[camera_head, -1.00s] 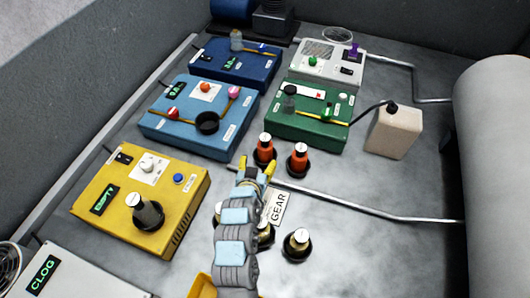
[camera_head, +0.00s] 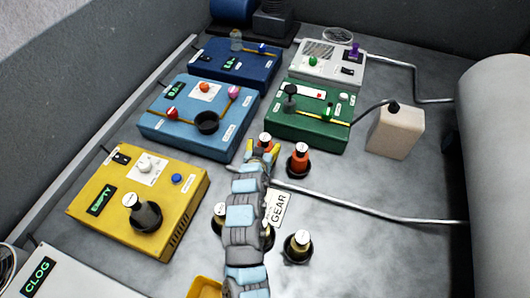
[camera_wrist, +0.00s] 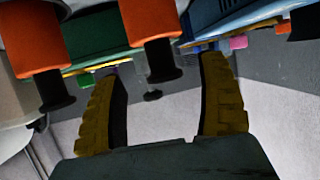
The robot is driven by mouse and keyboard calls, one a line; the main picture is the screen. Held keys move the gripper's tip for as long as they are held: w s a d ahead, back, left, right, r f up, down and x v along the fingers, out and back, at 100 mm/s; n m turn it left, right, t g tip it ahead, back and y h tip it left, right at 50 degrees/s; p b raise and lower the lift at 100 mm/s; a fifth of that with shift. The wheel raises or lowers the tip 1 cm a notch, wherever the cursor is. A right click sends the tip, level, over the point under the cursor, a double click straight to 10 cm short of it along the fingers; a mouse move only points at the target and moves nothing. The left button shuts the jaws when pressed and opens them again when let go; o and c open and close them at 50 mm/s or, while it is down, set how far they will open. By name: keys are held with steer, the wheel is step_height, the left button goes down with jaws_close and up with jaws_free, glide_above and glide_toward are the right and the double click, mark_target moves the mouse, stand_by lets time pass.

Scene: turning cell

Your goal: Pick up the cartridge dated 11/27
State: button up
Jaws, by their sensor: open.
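Two orange-red cartridges with white caps stand in black holders: the left one (camera_head: 265,139) and the right one (camera_head: 299,157). Darker cartridges stand nearer, one right of my arm (camera_head: 298,243) and one partly hidden at its left (camera_head: 220,213). Another dark cartridge (camera_head: 144,212) sits in the yellow box. I cannot read the date on any cartridge. My gripper (camera_head: 263,149) is open and empty at the left orange cartridge, hiding its lower part. In the wrist view, one orange cartridge (camera_wrist: 150,22) shows ahead between the yellow fingers (camera_wrist: 160,100); the other (camera_wrist: 28,42) is at the left.
Behind stand a green box (camera_head: 308,130), a light blue box (camera_head: 190,140) and a cream container (camera_head: 395,132). The yellow box (camera_head: 95,210) is at the left. A metal rod (camera_head: 370,208) crosses the bench. A GEAR label (camera_head: 280,208) lies beside my arm. The right front bench is bare.

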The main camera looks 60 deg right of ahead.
steer(key=shift+b+x, duration=0.4)
steer(key=shift+x, duration=1.65)
steer(key=shift+w+r, duration=0.1)
